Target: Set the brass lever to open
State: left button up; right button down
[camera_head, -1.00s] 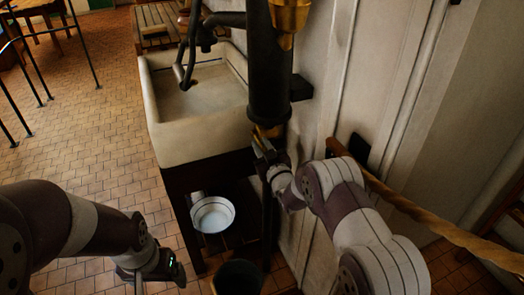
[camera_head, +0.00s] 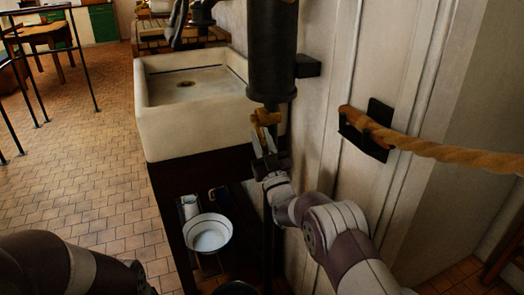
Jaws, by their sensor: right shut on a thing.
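The brass lever (camera_head: 266,117) sits on the pipe just below a thick black vertical cylinder (camera_head: 272,55), beside the right side of the sink. My right gripper (camera_head: 264,145) reaches up from below and is shut on the lever's lower part. The jaws hide some of the lever, so its exact angle is hard to tell. My left arm shows at the bottom left, but its gripper is out of the picture.
A white sink (camera_head: 190,100) stands left of the pipe on a dark stand. A white bowl (camera_head: 208,233) sits on the shelf below. A thick rope (camera_head: 450,155) runs from a black wall bracket (camera_head: 366,130) at right. Tiled floor (camera_head: 85,180) is open at left.

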jog(key=shift+f, duration=0.1)
dwell(0.3)
jog(key=c, duration=1.1)
grip_release()
jog(key=shift+c, duration=0.2)
jog(key=p+v, duration=0.1)
jog(key=v, duration=1.1)
jog(key=shift+s+f, duration=0.25)
